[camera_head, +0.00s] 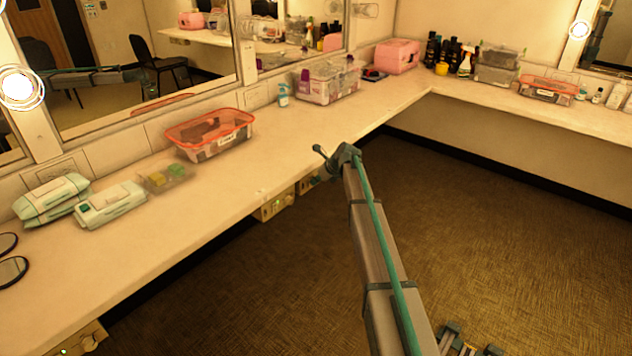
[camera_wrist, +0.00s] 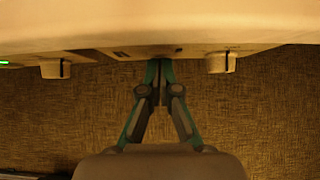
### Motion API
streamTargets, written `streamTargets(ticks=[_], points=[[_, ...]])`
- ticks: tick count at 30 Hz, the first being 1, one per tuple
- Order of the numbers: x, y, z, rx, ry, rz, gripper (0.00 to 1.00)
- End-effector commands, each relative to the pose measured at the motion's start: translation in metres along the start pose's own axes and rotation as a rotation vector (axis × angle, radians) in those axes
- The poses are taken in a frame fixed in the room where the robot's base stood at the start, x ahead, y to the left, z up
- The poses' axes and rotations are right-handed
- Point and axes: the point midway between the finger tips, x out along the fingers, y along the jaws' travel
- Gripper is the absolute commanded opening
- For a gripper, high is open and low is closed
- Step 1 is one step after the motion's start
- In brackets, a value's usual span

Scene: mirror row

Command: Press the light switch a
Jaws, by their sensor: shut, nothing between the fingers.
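Small fittings sit under the counter's front edge. In the head view, one pale box with small knobs (camera_head: 275,207) hangs there, and another (camera_head: 308,184) is partly behind my arm's end. In the wrist view, a fitting with a dark slot (camera_wrist: 55,68) is at left and a similar one (camera_wrist: 222,62) at right. I cannot tell which is light switch a. My gripper (camera_wrist: 160,66) is shut and empty, its tips at the counter's underside between these two fittings. Whether they touch anything is unclear. I cannot make out its fingers in the head view.
Another box (camera_head: 80,340) hangs under the counter at lower left. The carpet (camera_head: 520,220) is clear at right.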

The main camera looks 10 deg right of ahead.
Motion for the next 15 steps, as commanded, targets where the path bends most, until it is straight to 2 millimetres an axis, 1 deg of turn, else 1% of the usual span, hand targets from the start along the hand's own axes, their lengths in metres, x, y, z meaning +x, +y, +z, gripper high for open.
streamTargets(ticks=[8,11,15], points=[[-0.003,0.001,-0.002,0.0,0.001,0.0,0.0],[-0.01,0.001,-0.007,0.0,0.001,0.0,0.0],[-0.027,0.004,-0.02,0.0,0.001,0.001,0.0]])
